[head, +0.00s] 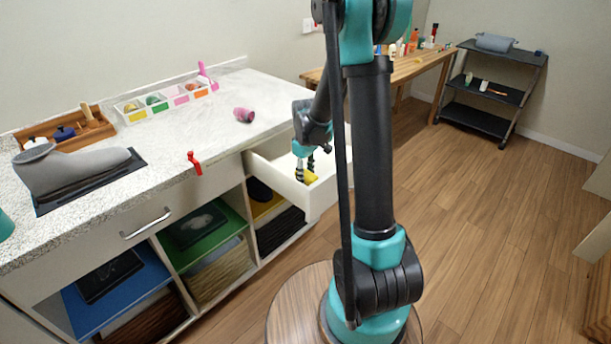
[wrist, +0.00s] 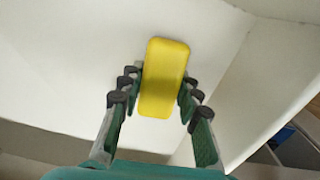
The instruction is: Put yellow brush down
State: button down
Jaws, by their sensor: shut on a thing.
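The yellow brush (wrist: 164,75) is a plain, rounded yellow block in the wrist view, held between my two fingers. In the head view the yellow brush (head: 311,177) shows low inside the open white drawer (head: 322,198). My gripper (head: 305,170) reaches down into that drawer and is shut on the brush. In the wrist view my gripper (wrist: 158,90) has a finger against each long side of the brush. White drawer surfaces lie behind the brush. I cannot tell whether the brush touches the drawer floor.
The drawer's walls stand close around my gripper. The speckled counter (head: 215,135) beside it holds a pink cylinder (head: 244,114), a red item (head: 194,162), a compartment tray (head: 148,116) and a grey boot-like object (head: 75,168). A black shelf cart (head: 490,93) stands at the back right.

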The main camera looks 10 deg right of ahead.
jog(key=shift+f, duration=0.25)
jog(key=c, duration=1.1)
grip_release()
jog(key=shift+o, duration=0.2)
jog(key=shift+r, duration=0.1)
notch_tip(320, 180, up, 18)
jog(key=shift+s+a+f, duration=0.15)
jog(key=shift+a+f, duration=0.05)
jog(key=shift+f, duration=0.05)
